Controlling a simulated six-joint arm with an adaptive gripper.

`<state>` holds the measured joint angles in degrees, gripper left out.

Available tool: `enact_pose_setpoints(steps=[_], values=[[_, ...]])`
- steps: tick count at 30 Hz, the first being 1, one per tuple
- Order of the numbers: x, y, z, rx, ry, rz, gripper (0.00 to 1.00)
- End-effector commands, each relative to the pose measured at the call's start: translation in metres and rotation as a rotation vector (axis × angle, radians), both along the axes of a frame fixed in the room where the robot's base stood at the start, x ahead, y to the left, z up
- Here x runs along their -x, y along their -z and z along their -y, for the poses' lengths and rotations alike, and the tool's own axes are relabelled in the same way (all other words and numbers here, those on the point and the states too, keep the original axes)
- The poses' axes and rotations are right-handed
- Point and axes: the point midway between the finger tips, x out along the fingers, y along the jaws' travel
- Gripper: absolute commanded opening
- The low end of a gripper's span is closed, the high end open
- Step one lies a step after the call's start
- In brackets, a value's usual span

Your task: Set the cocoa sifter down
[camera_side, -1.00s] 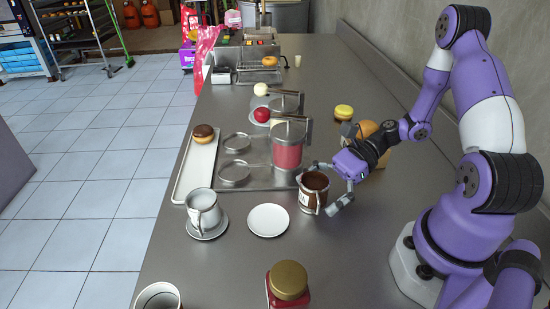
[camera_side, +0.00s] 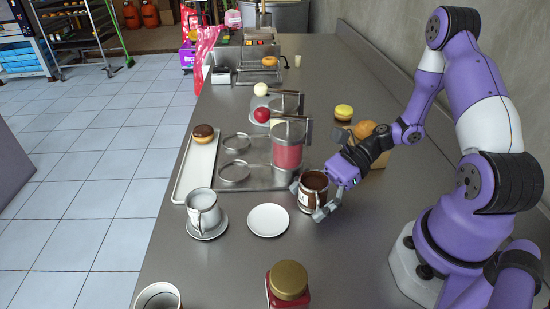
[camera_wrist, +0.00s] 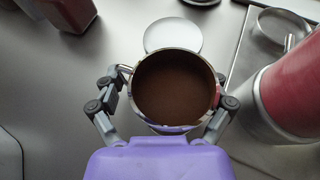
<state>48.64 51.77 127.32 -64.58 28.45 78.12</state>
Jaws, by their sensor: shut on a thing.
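The cocoa sifter (camera_side: 313,182) is a metal cup full of brown powder, upright at the middle of the counter, right of the white saucer. In the wrist view the sifter (camera_wrist: 174,88) shows from above, its round mouth filled with cocoa. My gripper (camera_side: 308,202) is shut on the sifter, with one finger on each side of its body. In the wrist view my gripper (camera_wrist: 168,96) has its fingers at the left and right of the cup. The sifter's base is partly hidden, and I cannot tell whether it touches the counter.
An empty white saucer (camera_side: 268,220) lies just left of the sifter. A metal tray (camera_side: 262,178) with a red dispenser (camera_side: 288,155) stands behind it. A white cup (camera_side: 203,209) is farther left. A gold-lidded jar (camera_side: 288,281) stands in front. Bare counter (camera_side: 355,255) lies to the front right.

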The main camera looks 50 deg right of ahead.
Motion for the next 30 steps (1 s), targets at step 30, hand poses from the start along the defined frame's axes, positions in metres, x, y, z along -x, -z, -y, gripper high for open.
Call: enact_pose_setpoints(steps=[30], values=[[-0.061,-0.157,0.022,0.003,0.540,0.014,0.33]])
